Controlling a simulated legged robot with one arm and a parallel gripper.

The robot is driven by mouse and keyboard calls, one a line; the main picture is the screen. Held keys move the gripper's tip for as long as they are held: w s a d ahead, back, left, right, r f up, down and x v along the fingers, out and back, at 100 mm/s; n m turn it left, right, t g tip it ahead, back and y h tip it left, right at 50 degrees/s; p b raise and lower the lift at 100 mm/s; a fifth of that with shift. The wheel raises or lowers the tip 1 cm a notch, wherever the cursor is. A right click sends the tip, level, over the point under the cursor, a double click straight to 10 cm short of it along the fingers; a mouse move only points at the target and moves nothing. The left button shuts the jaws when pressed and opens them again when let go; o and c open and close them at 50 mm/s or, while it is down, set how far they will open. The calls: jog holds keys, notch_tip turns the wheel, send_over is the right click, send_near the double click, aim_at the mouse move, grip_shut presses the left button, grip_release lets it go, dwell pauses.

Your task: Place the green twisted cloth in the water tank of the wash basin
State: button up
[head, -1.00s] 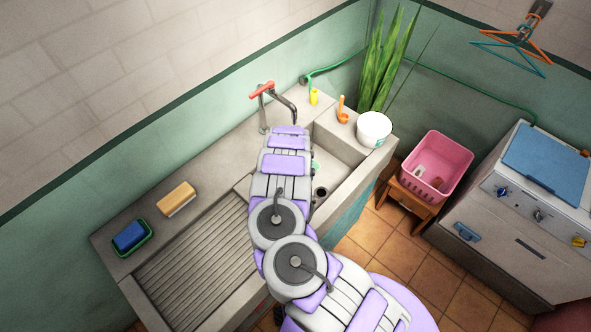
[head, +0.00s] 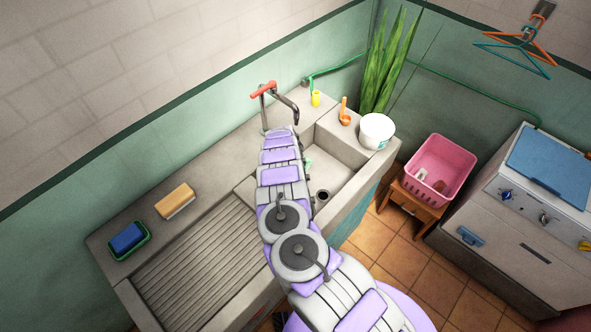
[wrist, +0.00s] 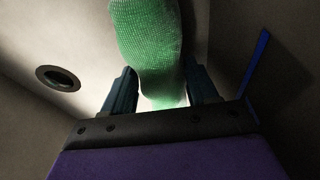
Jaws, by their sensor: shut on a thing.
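The green twisted cloth (wrist: 148,45) is in the wrist view, between the two dark fingers of my gripper (wrist: 160,92). My gripper is shut on it. The cloth extends beyond the fingertips to the top of the picture. A dark round drain (wrist: 58,77) shows on the pale surface to the left. In the head view, the wash basin's water tank (head: 330,165) is the pale recess at the right part of the basin, with the drain (head: 323,195) in its floor. My arm covers its left part. A small bit of green (head: 308,163) shows beside my arm inside the tank.
A ribbed washboard (head: 200,270) lies left of my arm. A red-handled tap (head: 264,90) stands behind it. A blue sponge (head: 128,238) and yellow brush (head: 175,200) lie at left.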

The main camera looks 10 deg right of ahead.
jog(key=shift+a+r, duration=0.1)
jog(key=o, duration=1.3)
jog(key=p+v, duration=0.2)
jog(key=v, duration=1)
